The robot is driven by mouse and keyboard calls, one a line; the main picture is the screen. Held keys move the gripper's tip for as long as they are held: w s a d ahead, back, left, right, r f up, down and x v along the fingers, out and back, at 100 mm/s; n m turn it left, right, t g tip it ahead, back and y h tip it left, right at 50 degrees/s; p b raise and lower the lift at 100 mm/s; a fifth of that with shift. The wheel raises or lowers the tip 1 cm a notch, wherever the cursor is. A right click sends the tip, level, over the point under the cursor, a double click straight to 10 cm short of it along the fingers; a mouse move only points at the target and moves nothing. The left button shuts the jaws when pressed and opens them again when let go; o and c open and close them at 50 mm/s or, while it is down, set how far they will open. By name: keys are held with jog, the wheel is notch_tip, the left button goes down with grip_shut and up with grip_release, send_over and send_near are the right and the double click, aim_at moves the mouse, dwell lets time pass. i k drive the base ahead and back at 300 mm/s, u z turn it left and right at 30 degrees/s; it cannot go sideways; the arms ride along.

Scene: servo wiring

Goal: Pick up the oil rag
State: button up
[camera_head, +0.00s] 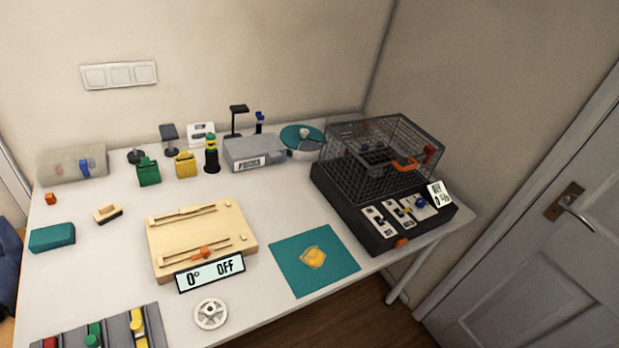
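A small crumpled yellow piece (314,257), which looks like the oil rag, lies on a flat teal mat (290,283) at the front right of the white table. A paler patch shows around its yellow middle. Nothing covers it from above. My gripper is not in view, so I cannot see whether it is open or shut.
A black box with a wire cage (380,148) stands right of the mat. A white wheel (210,314) lies in front. A grey door (540,230) stands at right.

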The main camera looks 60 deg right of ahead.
aim_at(49, 238)
jog(key=u, duration=0.3)
jog(key=i, duration=1.65)
jog(key=z, duration=0.5)
